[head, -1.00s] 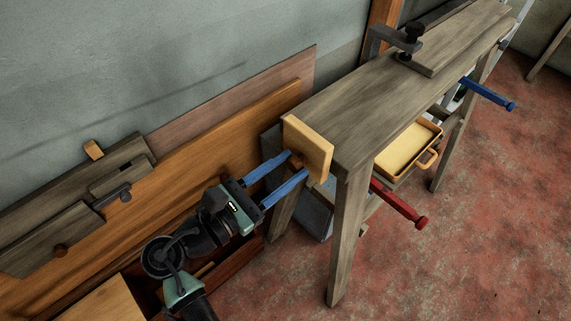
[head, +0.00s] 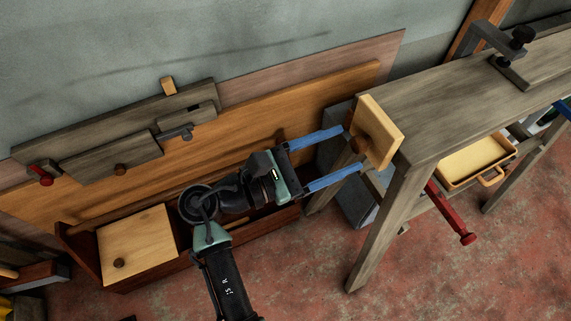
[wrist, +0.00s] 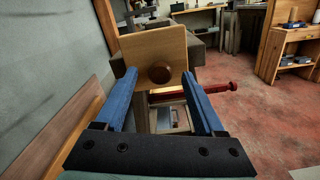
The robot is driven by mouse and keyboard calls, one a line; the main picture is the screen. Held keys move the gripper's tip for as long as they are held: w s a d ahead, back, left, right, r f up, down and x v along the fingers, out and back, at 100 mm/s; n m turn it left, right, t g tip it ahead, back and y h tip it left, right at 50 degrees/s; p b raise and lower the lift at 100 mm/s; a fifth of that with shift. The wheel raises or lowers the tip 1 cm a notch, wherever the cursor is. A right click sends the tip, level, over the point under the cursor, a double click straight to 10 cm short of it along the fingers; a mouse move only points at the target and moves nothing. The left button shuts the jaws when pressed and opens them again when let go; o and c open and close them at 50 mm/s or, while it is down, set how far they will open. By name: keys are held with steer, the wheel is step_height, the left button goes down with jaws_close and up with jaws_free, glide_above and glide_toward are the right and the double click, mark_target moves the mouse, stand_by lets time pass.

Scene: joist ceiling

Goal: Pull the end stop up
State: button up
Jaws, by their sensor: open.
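The end stop appears to be the pale wooden plate (head: 383,130) on the near end of the workbench, its top edge standing above the bench top. A round brown knob (head: 356,145) sticks out of its face. In the wrist view the plate (wrist: 150,48) is straight ahead, with the knob (wrist: 159,74) between the blue fingers. My gripper (head: 350,149) is open, one finger on each side of the knob, with gaps showing. I cannot tell exactly how far the fingertips are from the plate.
The grey workbench (head: 450,105) carries a dark clamp (head: 508,58). A red handle (head: 452,212) and a yellow tray (head: 460,168) are below it. Wooden boards (head: 250,130) lean on the wall at left, above a box with a pale lid (head: 137,245).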

steer(key=p+v, duration=0.1)
steer(key=v, duration=0.9)
steer(key=shift+a, duration=0.3)
steer(key=shift+s+r, duration=0.1)
